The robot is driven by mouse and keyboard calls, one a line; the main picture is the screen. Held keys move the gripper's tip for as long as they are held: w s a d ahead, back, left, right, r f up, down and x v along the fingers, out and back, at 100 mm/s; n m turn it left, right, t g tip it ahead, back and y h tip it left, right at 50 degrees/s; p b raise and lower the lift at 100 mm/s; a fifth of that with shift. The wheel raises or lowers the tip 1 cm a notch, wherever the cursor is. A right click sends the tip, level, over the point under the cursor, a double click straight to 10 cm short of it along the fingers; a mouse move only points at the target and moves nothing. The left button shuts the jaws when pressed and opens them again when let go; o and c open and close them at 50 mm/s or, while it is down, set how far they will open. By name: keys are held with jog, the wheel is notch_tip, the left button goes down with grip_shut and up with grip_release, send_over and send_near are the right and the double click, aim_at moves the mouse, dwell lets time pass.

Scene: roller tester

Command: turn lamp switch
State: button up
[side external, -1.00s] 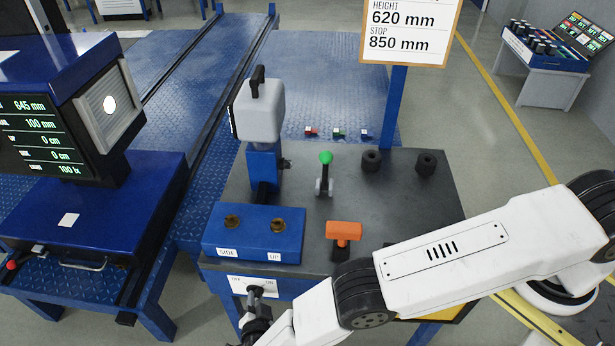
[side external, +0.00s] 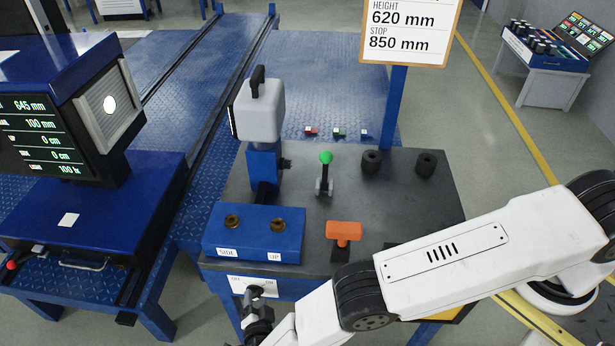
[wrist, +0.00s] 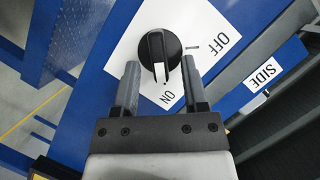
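The lamp switch (wrist: 158,60) is a round black knob with a raised grip on a white plate (wrist: 208,22) marked OFF and ON. In the wrist view its white pointer line is toward the ON side. My gripper (wrist: 160,66) is open, with one fingertip on either side of the knob's lower part; I cannot tell whether they touch it. In the side external view the knob (side external: 254,291) is on the front of the bench, below the blue SIDE/UP box, with my gripper (side external: 251,302) just in front of it.
The blue box (side external: 256,232) with two brass knobs stands above the switch. A display screen (side external: 28,135) is at left. The floor before the bench looks clear.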

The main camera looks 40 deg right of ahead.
aim_at(255, 297)
jog(key=shift+r+v, duration=0.2)
jog(key=shift+v, duration=1.1)
jog(key=shift+r+v, duration=0.2)
jog(key=shift+v, duration=1.1)
notch_tip(255, 297, up, 6)
jog(key=shift+w+r, duration=0.1)
